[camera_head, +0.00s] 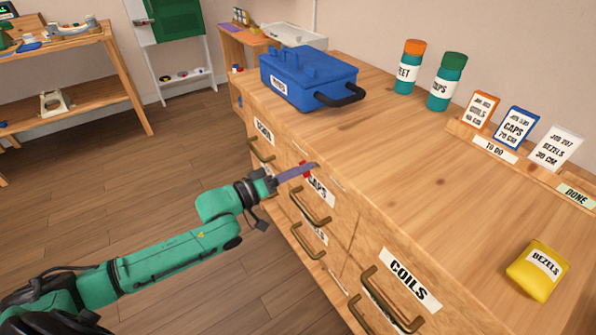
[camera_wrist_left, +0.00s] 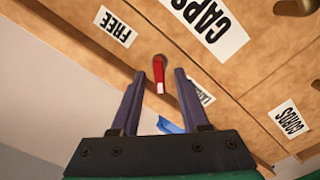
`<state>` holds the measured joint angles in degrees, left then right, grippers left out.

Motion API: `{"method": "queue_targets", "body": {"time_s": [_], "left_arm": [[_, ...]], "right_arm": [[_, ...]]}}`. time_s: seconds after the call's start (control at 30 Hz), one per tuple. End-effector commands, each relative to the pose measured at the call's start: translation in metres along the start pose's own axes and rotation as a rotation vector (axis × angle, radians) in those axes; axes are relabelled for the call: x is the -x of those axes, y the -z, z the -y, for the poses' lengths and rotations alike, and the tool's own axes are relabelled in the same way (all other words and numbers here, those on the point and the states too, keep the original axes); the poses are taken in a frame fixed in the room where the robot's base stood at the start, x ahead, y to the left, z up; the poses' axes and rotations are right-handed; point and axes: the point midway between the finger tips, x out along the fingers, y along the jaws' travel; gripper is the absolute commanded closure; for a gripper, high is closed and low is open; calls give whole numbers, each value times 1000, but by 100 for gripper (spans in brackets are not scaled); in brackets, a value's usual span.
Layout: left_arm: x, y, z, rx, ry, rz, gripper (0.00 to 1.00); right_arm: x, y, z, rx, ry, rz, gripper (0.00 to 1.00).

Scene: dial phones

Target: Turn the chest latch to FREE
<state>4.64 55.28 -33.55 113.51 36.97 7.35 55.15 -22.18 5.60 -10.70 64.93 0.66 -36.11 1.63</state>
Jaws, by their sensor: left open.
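The chest latch is a red lever with a white tip, and in the left wrist view the latch (camera_wrist_left: 159,76) lies between my left gripper's open fingers (camera_wrist_left: 158,92). Its white end points toward the gripper, away from the FREE label (camera_wrist_left: 115,27). A second label beside it is partly hidden by a finger. I cannot tell whether the fingers touch the latch. In the head view the left gripper (camera_head: 296,173) is at the chest front (camera_head: 345,213) beside the CAPS label (camera_head: 319,185), with a bit of the red latch (camera_head: 306,169) showing. My right gripper is out of view.
A blue toolbox (camera_head: 308,77) stands on the chest top near its far end. Two teal jars (camera_head: 447,85), several job cards (camera_head: 515,128) and a yellow BEZELS pouch (camera_head: 538,270) are also on top. Drawer handles (camera_head: 310,207) stick out near the gripper. Open floor lies left of the chest.

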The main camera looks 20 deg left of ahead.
Motion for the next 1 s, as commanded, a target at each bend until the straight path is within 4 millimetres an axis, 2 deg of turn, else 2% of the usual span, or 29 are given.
{"method": "queue_targets", "body": {"time_s": [0.13,0.23,0.27,0.7,1.0], "left_arm": [[0,0,0,0,0,0,55],[0,0,0,0,0,0,93],[0,0,0,-1,0,-1,100],[1,1,-1,-48,-1,-2,100],[1,2,-3,-232,1,-2,100]], "right_arm": [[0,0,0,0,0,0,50],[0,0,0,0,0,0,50],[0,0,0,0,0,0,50],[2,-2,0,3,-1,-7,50],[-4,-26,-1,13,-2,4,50]]}}
